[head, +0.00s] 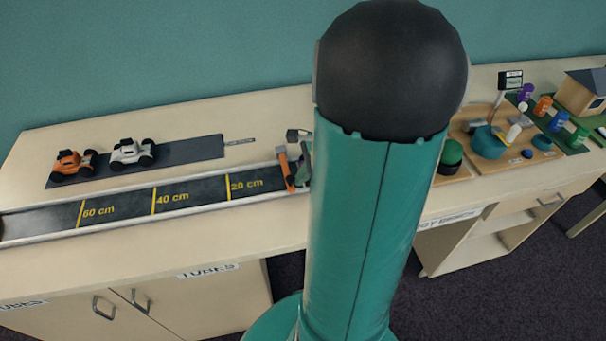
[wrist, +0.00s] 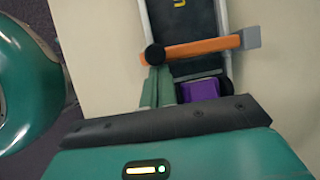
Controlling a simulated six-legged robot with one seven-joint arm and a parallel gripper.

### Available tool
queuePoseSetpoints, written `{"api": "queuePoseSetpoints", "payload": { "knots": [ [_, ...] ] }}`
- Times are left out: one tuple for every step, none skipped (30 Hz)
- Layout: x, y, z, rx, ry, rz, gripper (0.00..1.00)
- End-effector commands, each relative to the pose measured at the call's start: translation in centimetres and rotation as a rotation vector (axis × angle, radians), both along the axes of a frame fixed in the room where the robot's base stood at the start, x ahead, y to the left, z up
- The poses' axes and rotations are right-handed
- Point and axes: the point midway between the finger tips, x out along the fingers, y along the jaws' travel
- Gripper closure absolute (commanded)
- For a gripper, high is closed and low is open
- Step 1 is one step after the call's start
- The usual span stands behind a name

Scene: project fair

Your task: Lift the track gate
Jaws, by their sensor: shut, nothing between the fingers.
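The track gate is an orange bar (wrist: 200,47) lying across the dark track (wrist: 198,20) in the wrist view. It has a round black knob at its left end and a grey block at its right end. In the head view the orange gate (head: 286,170) stands at the track's right end, beside my arm. My gripper (wrist: 159,78) has its green fingers together and empty, with the tips close to the bar near the black knob. I cannot tell whether they touch it. A purple object (wrist: 199,90), partly hidden, sits on the track on my gripper's side of the bar.
An orange car (head: 72,165) and a white car (head: 132,152) stand on a dark mat (head: 200,149) behind the track. To the right are a wooden board with a teal drum (head: 487,143), coloured cylinders and a model house (head: 580,93). My arm hides the table's middle.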

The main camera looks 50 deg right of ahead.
Motion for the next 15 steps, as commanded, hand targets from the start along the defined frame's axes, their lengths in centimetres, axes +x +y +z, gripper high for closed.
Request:
{"api": "queuePoseSetpoints", "payload": {
  "knots": [
    [0.06, -0.03, 0.08, 0.002, 0.003, 0.001, 1.0],
    [0.09, -0.05, 0.16, 0.004, 0.006, 0.0, 1.0],
    [0.13, -0.08, 0.26, 0.008, 0.013, 0.001, 1.0],
    [0.15, -0.1, 0.35, 0.012, 0.02, 0.001, 1.0],
    [0.14, -0.1, 0.44, 0.016, 0.026, 0.001, 1.0],
    [0.15, -0.13, 0.54, 0.022, 0.032, 0.0, 1.0],
    [0.16, -0.14, 0.59, 0.023, 0.037, 0.0, 1.0],
    [0.17, -0.15, 0.63, 0.025, 0.039, -0.001, 1.0],
    [0.19, -0.15, 0.69, 0.029, 0.043, 0.0, 1.0],
    [0.2, -0.15, 0.74, 0.03, 0.045, 0.0, 1.0],
    [0.22, -0.16, 0.79, 0.032, 0.049, 0.001, 1.0],
    [0.25, -0.16, 0.86, 0.035, 0.053, 0.001, 1.0],
    [0.27, -0.16, 0.91, 0.037, 0.056, 0.002, 1.0],
    [0.29, -0.17, 0.97, 0.04, 0.06, 0.001, 1.0],
    [0.31, -0.18, 1.04, 0.043, 0.065, 0.0, 1.0]
  ]
}}
